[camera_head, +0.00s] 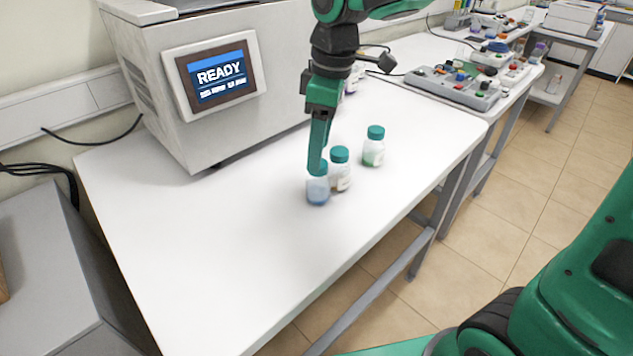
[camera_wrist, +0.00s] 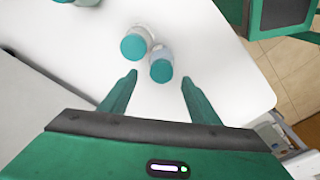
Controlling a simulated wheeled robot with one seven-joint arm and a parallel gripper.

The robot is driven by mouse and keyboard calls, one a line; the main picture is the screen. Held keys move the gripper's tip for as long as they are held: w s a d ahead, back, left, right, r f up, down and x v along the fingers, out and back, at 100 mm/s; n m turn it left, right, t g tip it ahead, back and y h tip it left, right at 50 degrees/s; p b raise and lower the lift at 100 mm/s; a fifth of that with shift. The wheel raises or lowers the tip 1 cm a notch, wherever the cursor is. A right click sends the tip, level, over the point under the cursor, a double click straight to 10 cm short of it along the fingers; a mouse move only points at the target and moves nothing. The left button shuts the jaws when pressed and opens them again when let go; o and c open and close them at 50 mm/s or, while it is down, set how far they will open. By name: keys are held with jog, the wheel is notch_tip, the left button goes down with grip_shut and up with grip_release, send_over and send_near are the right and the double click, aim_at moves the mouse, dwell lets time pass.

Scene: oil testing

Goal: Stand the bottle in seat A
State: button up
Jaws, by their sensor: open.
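Three small clear bottles with teal caps stand upright on the white table. A blue-filled bottle (camera_head: 317,192) is frontmost. A bottle with a pale label (camera_head: 342,180) is just behind and right of it, and a green-filled bottle (camera_head: 373,153) is farther back right. My gripper (camera_head: 317,168) points down, its finger overlapping the blue bottle's cap. In the wrist view, my open gripper (camera_wrist: 159,79) has its fingertips either side of and short of one bottle cap (camera_wrist: 161,70); a second cap (camera_wrist: 134,47) is close up-left. Which bottles these are, I cannot tell. No seat marked A is readable.
A grey machine (camera_head: 150,90) with a READY screen (camera_head: 217,80) stands at the back left. A second table (camera_head: 525,75) holds a grey tray of coloured items (camera_head: 455,90). The white table's front and left areas (camera_head: 220,260) are clear. Tiled floor lies right.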

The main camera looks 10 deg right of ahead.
aim_at(318, 182)
notch_tip(318, 182, down, 5)
jog(key=shift+a, duration=0.1)
jog(key=shift+c, duration=0.3)
grip_shut()
